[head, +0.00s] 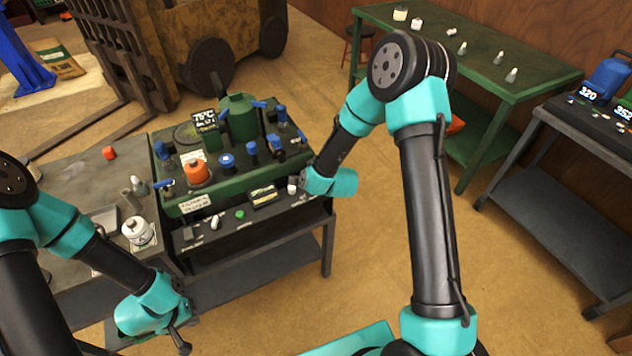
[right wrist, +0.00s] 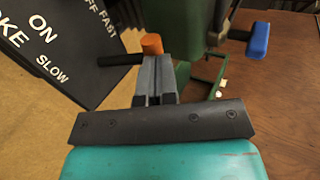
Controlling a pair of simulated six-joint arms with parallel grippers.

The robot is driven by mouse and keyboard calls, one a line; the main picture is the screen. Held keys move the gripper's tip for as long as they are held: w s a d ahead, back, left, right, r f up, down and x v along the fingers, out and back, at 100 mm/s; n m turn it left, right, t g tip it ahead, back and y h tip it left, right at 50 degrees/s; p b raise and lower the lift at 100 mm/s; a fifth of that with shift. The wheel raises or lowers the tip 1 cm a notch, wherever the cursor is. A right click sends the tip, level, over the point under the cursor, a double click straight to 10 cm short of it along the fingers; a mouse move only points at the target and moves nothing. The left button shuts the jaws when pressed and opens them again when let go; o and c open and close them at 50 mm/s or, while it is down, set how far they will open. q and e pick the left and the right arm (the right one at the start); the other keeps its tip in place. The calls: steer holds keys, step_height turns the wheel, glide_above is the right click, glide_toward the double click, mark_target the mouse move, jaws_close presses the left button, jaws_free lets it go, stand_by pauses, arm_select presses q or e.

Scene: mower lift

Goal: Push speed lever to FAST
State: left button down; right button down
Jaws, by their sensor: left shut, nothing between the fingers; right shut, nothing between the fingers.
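In the right wrist view a black panel (right wrist: 75,45) carries white words, among them ON, SLOW and FAST. A black lever (right wrist: 118,60) sticks out over the panel near FAST. My right gripper (right wrist: 155,70) is shut and empty, its fingertips close to the lever's right end; I cannot tell whether they touch. In the head view my right gripper (head: 302,182) is at the right end of the green workstation (head: 240,185), its fingers mostly hidden. My left gripper (head: 181,340) is shut and empty, low in front of the bench. The lever is too small to make out in the head view.
An orange cap (head: 197,172) and several blue-handled valves stand on the green workstation. A white jar (head: 138,232) stands on the grey table to the left. A green bench (head: 470,50) and a dark cart (head: 570,150) stand to the right. The floor between is clear.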

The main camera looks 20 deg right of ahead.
steer(key=shift+r, duration=0.1)
stand_by(0.5)
steer(key=shift+r, duration=0.7)
steer(key=r+v, duration=0.1)
steer(key=v, duration=1.3)
steer(key=shift+w, duration=0.4)
steer(key=s+a+f+n+g+y, duration=0.1)
steer(key=s+f+n+g, duration=0.4)
steer(key=f, duration=0.7)
steer(key=s+a+f+n+g+y, duration=0.1)
steer(key=s+a+f+n+g, duration=0.1)
steer(key=s+f+n+g, duration=0.4)
steer(key=s+f+n, duration=0.3)
steer(key=s+f, duration=0.2)
steer(key=s, duration=0.1)
steer(key=shift+s+f+n, duration=0.3)
steer(key=shift+s+f, duration=0.05)
steer(key=shift+f, duration=0.05)
